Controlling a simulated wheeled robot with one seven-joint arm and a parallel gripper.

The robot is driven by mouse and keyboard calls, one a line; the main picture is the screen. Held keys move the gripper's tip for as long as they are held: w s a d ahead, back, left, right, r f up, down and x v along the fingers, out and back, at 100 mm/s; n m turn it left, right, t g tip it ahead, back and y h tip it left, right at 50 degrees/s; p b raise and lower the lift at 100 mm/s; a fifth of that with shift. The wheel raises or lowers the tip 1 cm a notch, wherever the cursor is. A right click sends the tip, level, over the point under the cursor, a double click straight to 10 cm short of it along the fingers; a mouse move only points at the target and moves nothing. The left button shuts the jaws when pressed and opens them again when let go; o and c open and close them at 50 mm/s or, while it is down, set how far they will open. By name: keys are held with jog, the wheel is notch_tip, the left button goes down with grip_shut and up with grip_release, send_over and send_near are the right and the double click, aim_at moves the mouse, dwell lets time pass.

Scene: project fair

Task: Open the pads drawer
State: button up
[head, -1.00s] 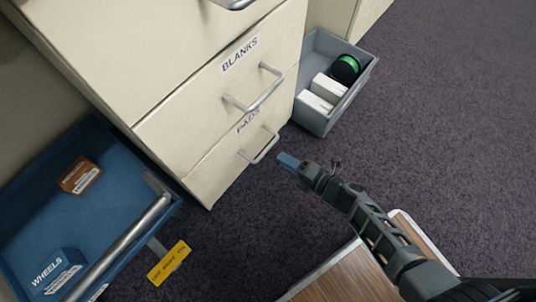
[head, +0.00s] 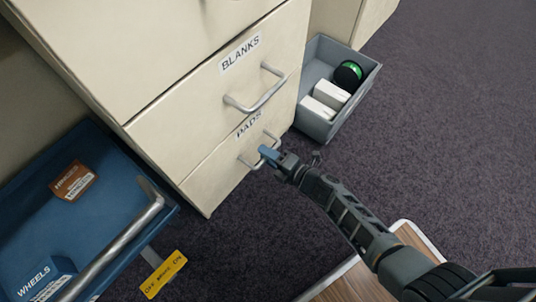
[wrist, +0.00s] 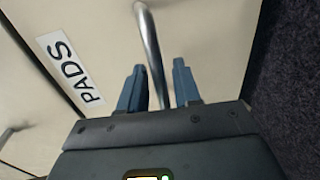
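The pads drawer (head: 221,171) is the bottom drawer of the cream cabinet, below the blanks drawer, and it looks shut. Its PADS label (wrist: 69,68) shows clearly in the wrist view. The pads drawer's metal handle (wrist: 151,50) runs between the two blue fingers of my gripper (wrist: 158,88). My gripper is open, with a gap showing on each side of the bar. In the head view, my gripper (head: 268,154) is at the handle and hides part of it.
The blanks drawer (head: 200,99) is directly above, with its own protruding handle (head: 256,98). A grey bin (head: 318,128) with white boxes and a green-black spool stands right of the cabinet. A blue cart tray (head: 112,165) is at left. A wood-topped surface (head: 350,285) lies below my arm.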

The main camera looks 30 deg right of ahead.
grip_shut()
jog(key=shift+s, duration=0.1)
dwell(0.3)
jog(key=f+p+v, duration=0.3)
jog(key=v, duration=1.1)
jog(key=s+f+p+v, duration=0.1)
jog(key=f+p+v, duration=0.2)
jog(key=v, duration=1.1)
jog(key=shift+s+d, duration=0.3)
grip_release()
jog(key=shift+p+v, duration=0.45)
jog(key=shift+v, duration=3.4)
